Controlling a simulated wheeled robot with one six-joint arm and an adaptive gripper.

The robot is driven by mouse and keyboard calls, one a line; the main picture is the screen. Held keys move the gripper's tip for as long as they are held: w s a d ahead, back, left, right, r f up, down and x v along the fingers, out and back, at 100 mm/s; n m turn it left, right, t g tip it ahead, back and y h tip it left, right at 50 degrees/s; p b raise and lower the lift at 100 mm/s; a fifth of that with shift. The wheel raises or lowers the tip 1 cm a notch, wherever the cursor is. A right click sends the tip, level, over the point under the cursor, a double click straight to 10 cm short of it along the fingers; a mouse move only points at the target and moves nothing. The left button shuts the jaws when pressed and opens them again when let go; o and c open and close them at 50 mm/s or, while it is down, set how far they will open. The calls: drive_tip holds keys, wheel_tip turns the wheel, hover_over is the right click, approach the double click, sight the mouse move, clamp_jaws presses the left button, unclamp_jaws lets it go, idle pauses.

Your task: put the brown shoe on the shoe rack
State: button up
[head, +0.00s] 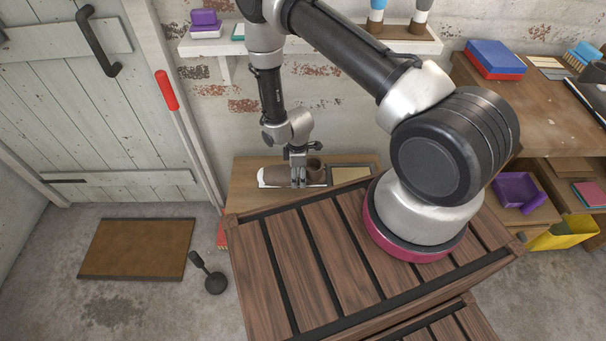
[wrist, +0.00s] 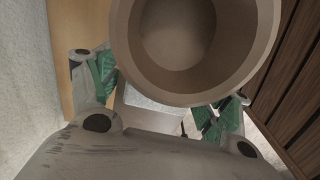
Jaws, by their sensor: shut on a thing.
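The brown shoe (head: 275,174) shows in the head view at the low wooden rack (head: 240,190) against the wall, its pale sole edge towards the left. My gripper (head: 298,178) points down and is shut on the shoe near its middle. In the wrist view, the shoe's round brown opening (wrist: 190,85) fills the top centre, with the green-padded fingers of my gripper (wrist: 160,100) on either side. The shoe looks level and over the rack top. I cannot tell whether its sole touches the wood, and my fingers hide part of it.
A dark-framed panel (head: 350,173) is right of the shoe on the rack. A wall shelf (head: 310,46) with small items is above. A red-handled broom (head: 180,125) leans at left. A brown mat (head: 138,248) lies on the floor; a workbench (head: 525,100) stands at right.

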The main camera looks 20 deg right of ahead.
drive_tip(key=f, duration=0.5)
drive_tip(key=shift+w+f, duration=0.2)
drive_tip(key=shift+f, duration=2.25)
drive_tip(key=o, duration=1.2)
drive_tip(key=shift+f, duration=0.1)
wheel_tip(320, 180, up, 12)
drive_tip(key=shift+r, duration=0.1)
